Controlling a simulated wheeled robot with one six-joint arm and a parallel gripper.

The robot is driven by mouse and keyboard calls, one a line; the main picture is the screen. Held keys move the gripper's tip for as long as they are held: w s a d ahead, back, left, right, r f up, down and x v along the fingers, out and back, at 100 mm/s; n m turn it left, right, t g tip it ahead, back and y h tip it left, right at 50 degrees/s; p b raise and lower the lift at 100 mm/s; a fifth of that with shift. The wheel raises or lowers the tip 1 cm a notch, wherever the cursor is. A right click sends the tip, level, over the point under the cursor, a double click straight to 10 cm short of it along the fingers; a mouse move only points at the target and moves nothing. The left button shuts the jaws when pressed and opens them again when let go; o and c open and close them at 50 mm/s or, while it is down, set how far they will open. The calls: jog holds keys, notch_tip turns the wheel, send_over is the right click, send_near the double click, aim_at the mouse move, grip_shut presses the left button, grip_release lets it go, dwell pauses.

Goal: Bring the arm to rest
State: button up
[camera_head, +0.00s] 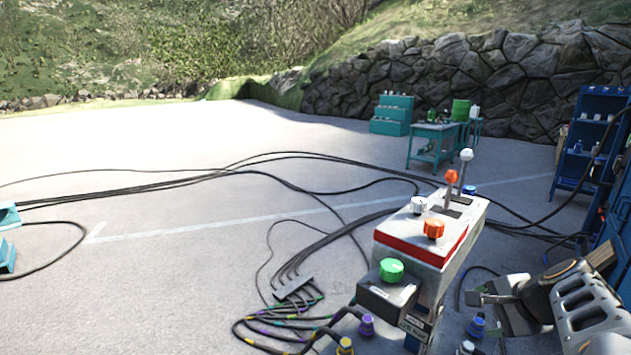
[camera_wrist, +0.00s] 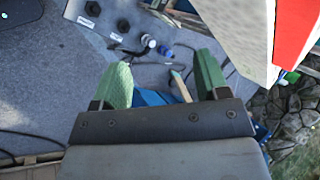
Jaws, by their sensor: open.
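My gripper (camera_head: 487,294) is at the lower right of the head view, to the right of the control box. In the wrist view its two green fingers (camera_wrist: 162,85) stand wide apart with nothing between them. The control box (camera_head: 410,242) is grey with a red band. It carries a green knob (camera_head: 391,270), an orange knob (camera_head: 433,229), a white knob (camera_head: 418,205) and two levers, one orange-tipped (camera_head: 451,178) and one white-tipped (camera_head: 466,155). The box's red and white side (camera_wrist: 290,35) fills the upper right of the wrist view. My gripper is apart from it.
Black cables (camera_head: 300,185) cross the pavement and gather near the box. Purple (camera_head: 367,324), yellow (camera_head: 345,346) and blue (camera_head: 476,325) connectors stand near its base. A blue shelf (camera_head: 590,140) is at right. A teal table (camera_head: 433,140) stands behind. Pavement at left is mostly open.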

jog(key=s+a+f+n+g+h, duration=0.1)
jog(key=s+a+n, duration=0.3)
jog(key=a+n, duration=0.4)
jog(key=s+a+f+n+g+h, duration=0.1)
jog(key=s+a+f+n, duration=0.3)
jog(key=a+n, duration=0.4)
jog(key=shift+s+a+f+g, duration=0.25)
jog(key=shift+a+g, duration=0.15)
jog(key=shift+a, duration=0.35)
jog(key=shift+c, duration=0.5)
